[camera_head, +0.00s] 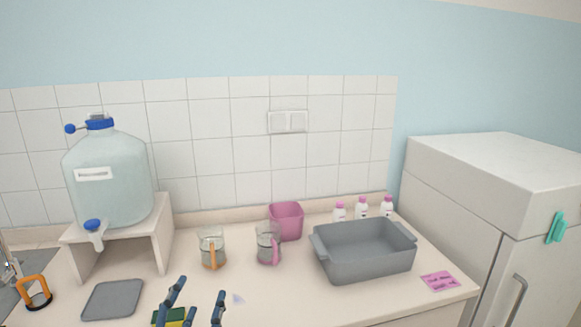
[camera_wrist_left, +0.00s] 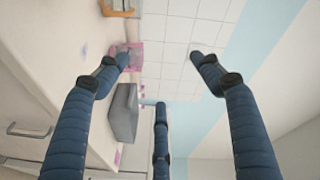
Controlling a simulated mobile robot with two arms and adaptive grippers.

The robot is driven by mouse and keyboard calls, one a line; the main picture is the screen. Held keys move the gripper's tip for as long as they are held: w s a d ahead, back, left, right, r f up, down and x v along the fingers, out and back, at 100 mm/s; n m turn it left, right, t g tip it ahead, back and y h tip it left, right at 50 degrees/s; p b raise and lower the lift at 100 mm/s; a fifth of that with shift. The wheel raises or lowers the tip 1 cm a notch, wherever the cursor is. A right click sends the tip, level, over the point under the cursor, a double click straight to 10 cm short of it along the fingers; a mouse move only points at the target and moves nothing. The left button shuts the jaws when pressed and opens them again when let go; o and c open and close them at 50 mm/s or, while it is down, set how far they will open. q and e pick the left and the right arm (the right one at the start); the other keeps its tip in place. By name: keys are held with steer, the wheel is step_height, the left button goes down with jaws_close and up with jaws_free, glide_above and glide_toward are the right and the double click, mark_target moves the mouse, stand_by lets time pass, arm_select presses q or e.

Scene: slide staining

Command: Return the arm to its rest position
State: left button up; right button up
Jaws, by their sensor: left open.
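My left gripper (camera_head: 198,292) shows at the bottom edge of the head view, its dark blue fingers pointing up and spread apart. In the left wrist view the same gripper (camera_wrist_left: 160,75) has its three blue fingers wide apart with nothing between them. A green and yellow sponge (camera_head: 172,318) lies on the counter (camera_head: 330,300) just behind the fingers, partly hidden by them. The rest of the left arm is out of the head view. My right gripper is in neither view.
A grey tub (camera_head: 365,262) stands at the right, near a pink cup (camera_head: 286,222), two glass mugs (camera_head: 212,245) and three bottles (camera_head: 361,207). A large water jug (camera_head: 108,180) sits on a white stand at the left. A fridge (camera_head: 490,200) stands right of the counter.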

arm_select(q)
steer(key=s+a+f+n+g+y, duration=0.1)
steer(key=s+a+f+n+g, duration=0.2)
steer(key=s+f, duration=0.4)
steer(key=s+a+f+n+g+y, duration=0.1)
steer(key=s+f+n+g, duration=0.25)
steer(key=f, duration=0.55)
steer(key=s+d+f+n+g+h, duration=0.1)
steer(key=s+f+g, duration=0.35)
steer(key=s, duration=0.45)
steer(key=s+d+f+n+g+h, duration=0.1)
steer(key=s+d+f+n+g, duration=0.15)
steer(key=s+f, duration=0.45)
steer(key=s+f+m+g, duration=0.1)
steer(key=s+f, duration=0.2)
steer(key=f, duration=1)
steer(key=s+f+g, duration=0.2)
steer(key=s+f, duration=0.1)
steer(key=f, duration=1.1)
steer(key=s+a+f, duration=0.1)
steer(key=s+f, duration=0.5)
steer(key=s, duration=0.2)
steer(key=s+a+f, duration=0.2)
steer(key=s+f, duration=0.5)
steer(key=s, duration=0.1)
steer(key=shift+a+f, duration=0.3)
steer(key=shift+g, duration=0.25)
